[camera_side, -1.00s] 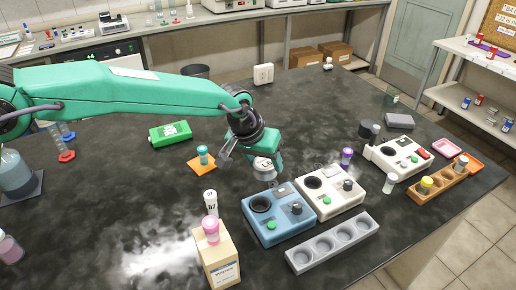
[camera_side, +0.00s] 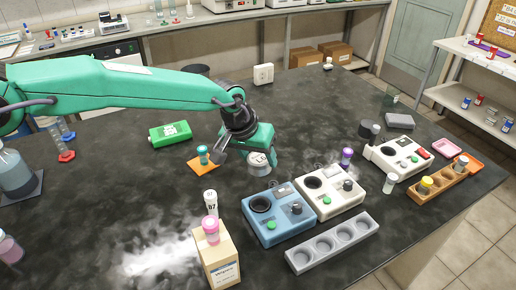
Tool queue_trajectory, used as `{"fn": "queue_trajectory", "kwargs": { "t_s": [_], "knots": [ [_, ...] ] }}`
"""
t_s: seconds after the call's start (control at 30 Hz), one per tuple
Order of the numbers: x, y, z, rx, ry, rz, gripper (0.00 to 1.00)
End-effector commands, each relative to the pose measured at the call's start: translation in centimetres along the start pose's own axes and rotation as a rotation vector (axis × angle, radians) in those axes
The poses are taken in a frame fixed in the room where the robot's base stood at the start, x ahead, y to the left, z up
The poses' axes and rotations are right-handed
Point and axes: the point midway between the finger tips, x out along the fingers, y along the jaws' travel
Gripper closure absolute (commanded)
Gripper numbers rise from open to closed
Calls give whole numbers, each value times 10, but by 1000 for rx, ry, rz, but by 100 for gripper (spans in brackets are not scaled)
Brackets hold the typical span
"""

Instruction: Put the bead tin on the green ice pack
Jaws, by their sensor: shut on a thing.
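My gripper (camera_side: 252,153) is shut on the bead tin (camera_side: 259,164), a small round silvery tin with a pale label. It holds the tin above the black bench, behind the blue device. The green ice pack (camera_side: 170,133) lies flat on the bench to the left of my gripper, with a white print on top. Its top is bare. The gripper covers part of the tin.
A teal-capped vial (camera_side: 203,154) stands on an orange mat (camera_side: 196,164) between the ice pack and my gripper. A blue device (camera_side: 268,232) and a cream device (camera_side: 330,198) stand in front. A pink-capped jar (camera_side: 211,229) tops a cardboard box (camera_side: 217,257).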

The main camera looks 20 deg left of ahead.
Motion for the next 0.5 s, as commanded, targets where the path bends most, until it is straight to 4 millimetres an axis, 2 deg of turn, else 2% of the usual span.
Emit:
{"fn": "queue_trajectory", "kwargs": {
  "t_s": [0.17, 0.27, 0.5],
  "knots": [
    [-8, -43, -17, -66, 12, -23, 70],
    [-14, -76, -27, -116, 21, -41, 70],
    [-34, -163, -45, -248, 44, -88, 70]
  ]
}}
